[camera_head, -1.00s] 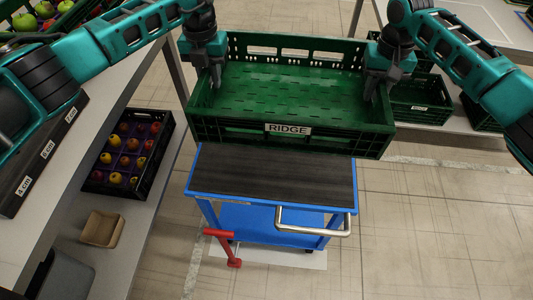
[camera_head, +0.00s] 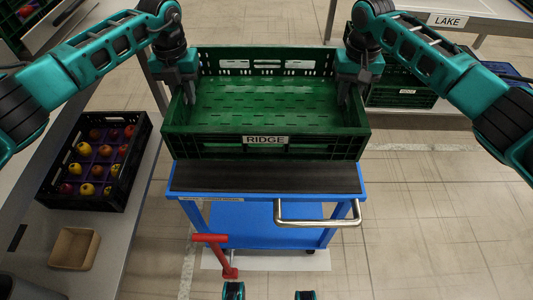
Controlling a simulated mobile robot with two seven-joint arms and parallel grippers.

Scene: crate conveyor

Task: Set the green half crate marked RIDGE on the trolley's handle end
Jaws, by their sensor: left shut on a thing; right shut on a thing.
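The green half crate (camera_head: 215,147) with the white RIDGE label is empty and level in the middle of the head view. My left gripper (camera_head: 188,92) is shut on its left wall and my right gripper (camera_head: 345,92) is shut on its right wall. The blue trolley (camera_head: 190,212) stands below, with a dark top (camera_head: 265,179) whose near strip is bare. Its silver handle (camera_head: 315,222) is at the near right side. The crate covers the far part of the top; I cannot tell whether it touches the top.
A black crate of fruit (camera_head: 95,160) and a tan box (camera_head: 74,248) are on the shelf at left. A red lever (camera_head: 226,258) stands at the trolley's near left. More green crates (camera_head: 402,96) are at back right, near a LAKE sign (camera_head: 447,20). Floor at right is clear.

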